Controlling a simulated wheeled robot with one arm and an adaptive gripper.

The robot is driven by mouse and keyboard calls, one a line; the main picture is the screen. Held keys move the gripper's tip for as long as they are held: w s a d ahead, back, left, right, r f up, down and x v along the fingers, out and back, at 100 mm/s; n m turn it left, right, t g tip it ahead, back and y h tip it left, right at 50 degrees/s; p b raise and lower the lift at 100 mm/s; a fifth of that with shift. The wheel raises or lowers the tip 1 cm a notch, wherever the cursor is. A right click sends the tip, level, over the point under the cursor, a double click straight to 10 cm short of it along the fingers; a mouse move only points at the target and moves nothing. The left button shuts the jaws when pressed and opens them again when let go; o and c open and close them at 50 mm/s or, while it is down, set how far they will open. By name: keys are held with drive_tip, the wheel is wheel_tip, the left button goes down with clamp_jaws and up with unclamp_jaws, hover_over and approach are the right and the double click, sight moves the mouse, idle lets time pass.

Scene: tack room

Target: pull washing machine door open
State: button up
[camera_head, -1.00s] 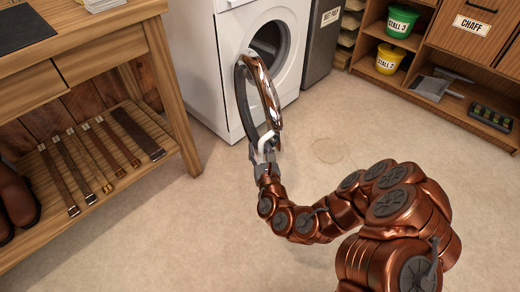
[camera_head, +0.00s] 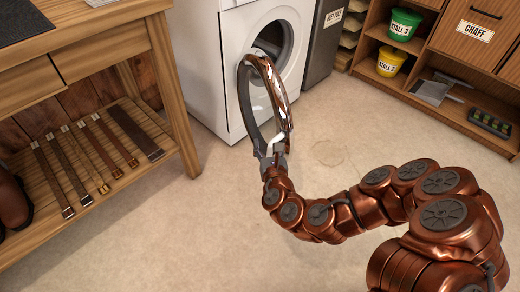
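The white washing machine (camera_head: 212,60) stands at the top centre, its front facing right and toward me. Its round door (camera_head: 244,102), with a dark rim and shiny chrome-like outer ring, stands swung well out from the dark drum opening (camera_head: 273,45). My gripper (camera_head: 270,150) is at the door's lower free edge, with its grey fingers around or against the rim. The fingers look closed there, though the exact contact is small and partly hidden. My copper arm reaches in from the lower right.
A wooden bench (camera_head: 185,125) with straps on its lower shelf stands close on the left. A grey bin (camera_head: 323,45) stands right of the machine. Shelves (camera_head: 425,70) with green and yellow buckets line the upper right. The floor between is clear.

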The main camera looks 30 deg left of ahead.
sight(282, 139)
drive_tip(key=shift+s+a+r+y, duration=0.7)
drive_tip(key=shift+r+y, duration=0.3)
drive_tip(key=shift+r, duration=3.3)
drive_tip(key=shift+n+g+h, duration=0.3)
drive_tip(key=shift+n+h, duration=0.2)
drive_tip(key=d+f, duration=0.2)
drive_tip(key=d, duration=0.1)
drive_tip(key=w+d+f, duration=0.1)
drive_tip(key=shift+w+d, duration=0.1)
drive_tip(key=shift+d, duration=0.05)
drive_tip(key=d+f+m+h+p, duration=0.2)
drive_tip(key=p, duration=0.1)
drive_tip(key=shift+d+f+t, duration=0.25)
drive_tip(key=shift+d+t, duration=0.1)
drive_tip(key=shift+t, duration=0.05)
drive_tip(key=shift+p, duration=0.6)
drive_tip(key=shift+d+p, duration=0.1)
drive_tip(key=shift+p, duration=0.8)
